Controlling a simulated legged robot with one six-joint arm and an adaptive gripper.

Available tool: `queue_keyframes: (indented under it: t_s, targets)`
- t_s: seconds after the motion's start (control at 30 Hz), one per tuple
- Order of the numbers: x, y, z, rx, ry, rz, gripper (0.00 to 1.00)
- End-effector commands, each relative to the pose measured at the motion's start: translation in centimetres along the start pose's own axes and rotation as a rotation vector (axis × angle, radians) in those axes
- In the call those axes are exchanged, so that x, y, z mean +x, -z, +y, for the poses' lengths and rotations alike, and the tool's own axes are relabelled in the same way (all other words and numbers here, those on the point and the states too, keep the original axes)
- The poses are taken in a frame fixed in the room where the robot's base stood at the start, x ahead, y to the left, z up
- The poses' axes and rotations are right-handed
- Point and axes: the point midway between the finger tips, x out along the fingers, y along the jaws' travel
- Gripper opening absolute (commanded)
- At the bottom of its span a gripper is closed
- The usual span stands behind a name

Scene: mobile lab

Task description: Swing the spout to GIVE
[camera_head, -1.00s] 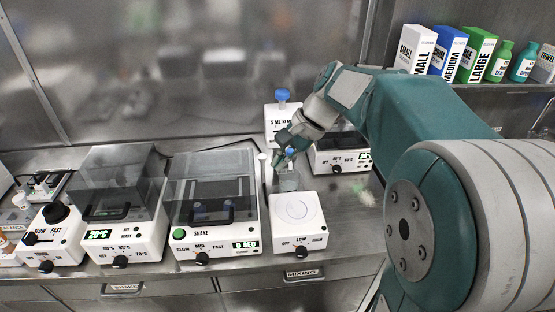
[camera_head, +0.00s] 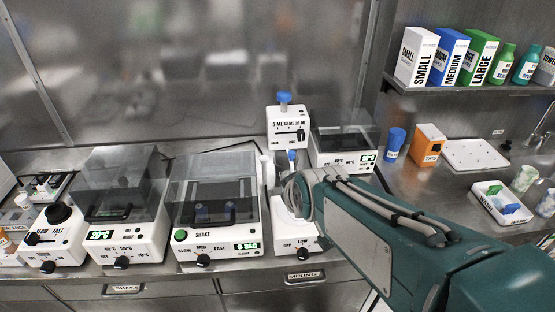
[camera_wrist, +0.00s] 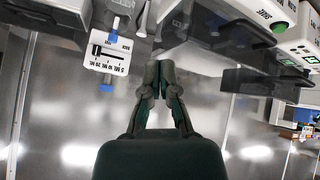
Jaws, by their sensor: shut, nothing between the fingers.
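I cannot read a GIVE mark. In the head view my arm hides the fingers.
The shaker (camera_head: 216,205) and a lidded heater (camera_head: 122,205) stand left. The plate mixer (camera_head: 296,236) is partly behind my arm. Another lidded device (camera_head: 343,145) stands right of the dispenser. A blue-capped bottle (camera_head: 394,145), orange box (camera_head: 427,145) and trays are farther right.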

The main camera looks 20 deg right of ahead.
Motion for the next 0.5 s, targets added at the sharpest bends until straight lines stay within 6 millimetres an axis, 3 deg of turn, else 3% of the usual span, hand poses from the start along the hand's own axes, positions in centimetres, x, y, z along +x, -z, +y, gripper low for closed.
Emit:
queue_keyframes:
  t_s: [0.3, 0.5]
  targets:
    - [7.9, 2.9, 2.0, -0.432, -0.18, 0.232, 0.0]
    - [12.3, 3.6, 3.2, -0.678, -0.347, 0.335, 0.0]
